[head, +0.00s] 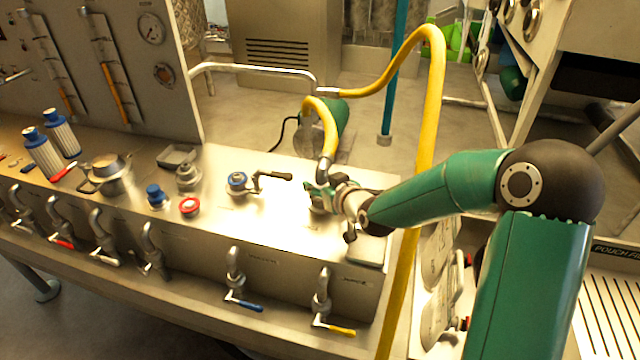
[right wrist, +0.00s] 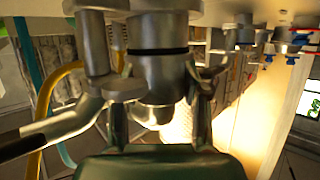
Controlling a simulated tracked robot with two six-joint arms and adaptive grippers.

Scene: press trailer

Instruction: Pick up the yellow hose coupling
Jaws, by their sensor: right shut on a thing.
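The yellow hose coupling (head: 325,171) is the metal end of a short yellow hose that arcs down to the steel counter. My right gripper (head: 325,192) is at this coupling, at the counter's right end. In the right wrist view a grey metal cylinder (right wrist: 157,42) with a dark ring stands between the fingers of my right gripper (right wrist: 158,100), which are shut around it. My gripper and wrist partly hide the coupling in the head view, so I cannot tell whether it touches the counter. My left gripper is not in view.
A blue-ringed fitting (head: 237,182) with a black-handled lever stands left of the gripper. A red-ringed fitting (head: 189,207) and a metal pot (head: 108,172) are farther left. A long yellow hose (head: 430,110) passes behind my right arm. Taps line the counter's front.

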